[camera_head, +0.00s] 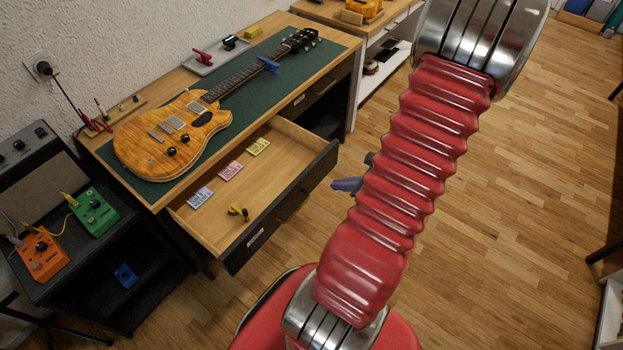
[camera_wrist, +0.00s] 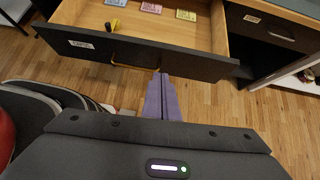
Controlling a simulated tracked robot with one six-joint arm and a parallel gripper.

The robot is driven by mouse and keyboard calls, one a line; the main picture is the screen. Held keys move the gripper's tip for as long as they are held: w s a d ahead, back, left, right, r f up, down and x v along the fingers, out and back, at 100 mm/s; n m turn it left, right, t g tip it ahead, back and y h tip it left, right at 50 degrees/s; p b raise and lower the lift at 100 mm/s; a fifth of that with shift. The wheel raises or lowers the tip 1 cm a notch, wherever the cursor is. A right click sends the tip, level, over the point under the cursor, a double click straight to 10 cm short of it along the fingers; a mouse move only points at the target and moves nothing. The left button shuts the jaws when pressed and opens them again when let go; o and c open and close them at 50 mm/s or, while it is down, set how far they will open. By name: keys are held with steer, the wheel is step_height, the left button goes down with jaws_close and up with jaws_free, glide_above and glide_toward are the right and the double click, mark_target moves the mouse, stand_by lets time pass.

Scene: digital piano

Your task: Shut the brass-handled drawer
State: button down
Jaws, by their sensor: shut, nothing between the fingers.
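The drawer (camera_head: 210,222) stands pulled well out of the workbench, with a wooden inside and a dark front panel. In the wrist view the drawer (camera_wrist: 75,15) fills the top left, and its brass handle (camera_wrist: 133,66) sits on the outer face of the front. My gripper (camera_wrist: 163,76) has purple fingers, shut and empty. In the wrist view their tips overlap the lower edge of the front, just right of the handle; contact cannot be told. In the head view my gripper (camera_head: 337,185) shows partly behind my red arm, outside the drawer front.
Small labelled packets and a yellow-black item (camera_head: 237,210) lie in the drawer. An orange guitar (camera_head: 165,145) lies on the green mat above. A second, closed drawer (camera_wrist: 275,32) is to the right. A black stand with pedals (camera_head: 95,213) is at left. The wooden floor in front is clear.

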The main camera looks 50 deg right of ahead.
steer(key=shift+s+d+f+m, duration=0.25)
steer(key=shift+s+f+m, duration=0.05)
steer(key=shift+s, duration=0.05)
steer(key=shift+w, duration=0.1)
glide_toward(303, 180)
step_height(303, 180, down, 4)
steer(key=shift+w+a, duration=0.15)
steer(key=shift+w, duration=1.9)
steer(key=shift+f, duration=0.1)
steer(key=shift+w, duration=0.1)
